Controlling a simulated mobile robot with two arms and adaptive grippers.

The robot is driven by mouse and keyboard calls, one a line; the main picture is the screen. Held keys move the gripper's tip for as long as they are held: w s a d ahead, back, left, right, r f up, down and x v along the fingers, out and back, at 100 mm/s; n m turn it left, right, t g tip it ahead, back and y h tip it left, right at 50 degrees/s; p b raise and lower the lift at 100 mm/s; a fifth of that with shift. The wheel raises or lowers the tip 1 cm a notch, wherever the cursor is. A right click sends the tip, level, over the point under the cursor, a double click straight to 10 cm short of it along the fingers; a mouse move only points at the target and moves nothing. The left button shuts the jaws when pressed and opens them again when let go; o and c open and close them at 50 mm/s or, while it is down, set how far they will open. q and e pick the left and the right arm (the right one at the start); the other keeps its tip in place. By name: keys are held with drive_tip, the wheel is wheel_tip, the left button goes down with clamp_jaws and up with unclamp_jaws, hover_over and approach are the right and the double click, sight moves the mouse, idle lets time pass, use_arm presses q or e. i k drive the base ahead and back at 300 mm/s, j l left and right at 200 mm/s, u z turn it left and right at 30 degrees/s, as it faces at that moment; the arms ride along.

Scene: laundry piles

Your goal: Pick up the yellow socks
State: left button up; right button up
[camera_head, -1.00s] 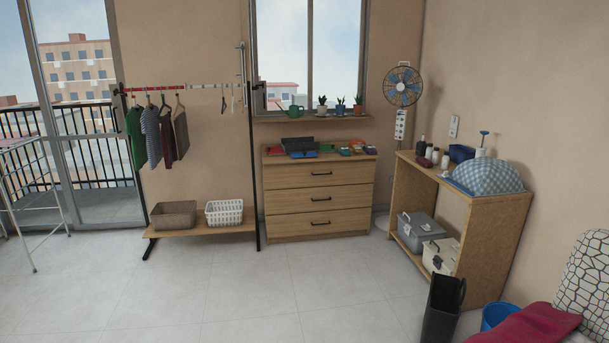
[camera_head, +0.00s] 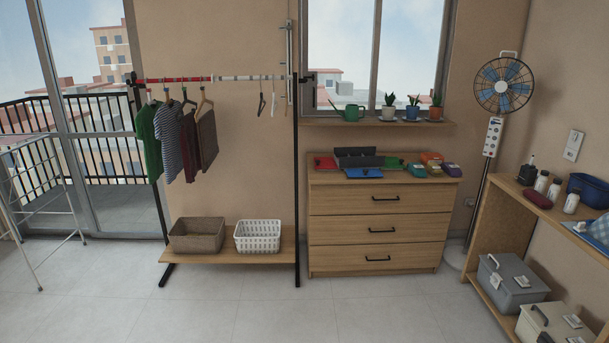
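I cannot make out yellow socks for certain in the head view. Several small coloured bundles lie on top of the wooden dresser (camera_head: 352,232). They include an orange one (camera_head: 430,157), a green one (camera_head: 396,163) and a red one (camera_head: 325,163). They are too small to tell whether any is a pair of yellow socks. A dark divided box (camera_head: 359,158) stands among them, with a blue flat item (camera_head: 362,173) in front of it. Neither of my grippers is in view.
A clothes rack with hanging garments (camera_head: 167,140) stands left of the dresser, with a brown basket (camera_head: 197,236) and a white basket (camera_head: 258,236) on its shelf. A fan (camera_head: 503,85) and a wooden shelf unit (camera_head: 517,222) are at right. The tiled floor (camera_head: 235,310) in front is clear.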

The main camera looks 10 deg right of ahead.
sight(433, 167)
drive_tip(key=i+z, duration=0.15)
drive_tip(key=i, duration=0.45)
drive_tip(key=i+z, duration=0.15)
drive_tip(key=i, duration=0.5)
drive_tip(key=i+j+z, duration=0.15)
drive_tip(key=i, duration=0.45)
drive_tip(key=i+j+z, duration=0.15)
drive_tip(key=i, duration=0.45)
drive_tip(key=i+l+z, duration=0.1)
drive_tip(key=i+z, duration=0.2)
drive_tip(key=i, duration=0.6)
drive_tip(key=i+j+z, duration=0.1)
drive_tip(key=i+z, duration=0.2)
drive_tip(key=i, duration=0.55)
